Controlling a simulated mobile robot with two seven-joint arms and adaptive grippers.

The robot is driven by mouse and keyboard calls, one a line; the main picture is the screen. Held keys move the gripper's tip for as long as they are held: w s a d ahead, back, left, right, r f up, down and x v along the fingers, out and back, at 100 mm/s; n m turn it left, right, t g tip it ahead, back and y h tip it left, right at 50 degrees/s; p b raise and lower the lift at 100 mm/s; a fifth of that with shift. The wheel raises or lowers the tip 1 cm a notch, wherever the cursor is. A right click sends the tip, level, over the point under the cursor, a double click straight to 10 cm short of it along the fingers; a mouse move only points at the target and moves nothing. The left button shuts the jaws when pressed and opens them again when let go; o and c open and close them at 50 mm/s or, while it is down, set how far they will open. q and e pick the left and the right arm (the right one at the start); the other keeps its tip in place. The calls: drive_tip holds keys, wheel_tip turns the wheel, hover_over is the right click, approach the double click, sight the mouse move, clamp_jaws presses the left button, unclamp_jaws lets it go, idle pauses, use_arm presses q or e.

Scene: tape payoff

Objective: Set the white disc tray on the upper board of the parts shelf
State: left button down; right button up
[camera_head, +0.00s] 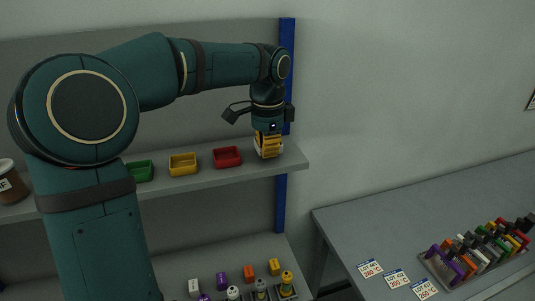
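The parts shelf has a grey upper board (205,176) held by blue uprights (287,75). My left gripper (267,154) points down over the right end of this board, just right of a red bin. Its fingers look orange-yellow with a pale patch between or behind them. They are too small and overlapped to tell whether they are open or shut, or hold anything. I cannot make out a white disc tray anywhere in this view. My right gripper is not in view.
A red bin (227,157), a yellow bin (183,164) and a green bin (140,171) line the upper board. A brown jar (11,183) stands at far left. The lower board holds small coloured parts. A grey table (400,215) at right bears labels and a rack (470,265).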

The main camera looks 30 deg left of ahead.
use_arm(q)
drive_tip(key=shift+w+f, duration=0.15)
drive_tip(key=shift+f, duration=0.5)
drive_tip(key=c, duration=1.1)
unclamp_jaws()
drive_tip(key=shift+f, duration=0.15)
drive_tip(key=shift+c, duration=0.2)
wheel_tip(320, 180, up, 12)
drive_tip(key=p, duration=0.2)
drive_tip(key=shift+r, duration=0.2)
drive_tip(key=shift+s+d, duration=0.1)
drive_tip(key=shift+s, duration=0.1)
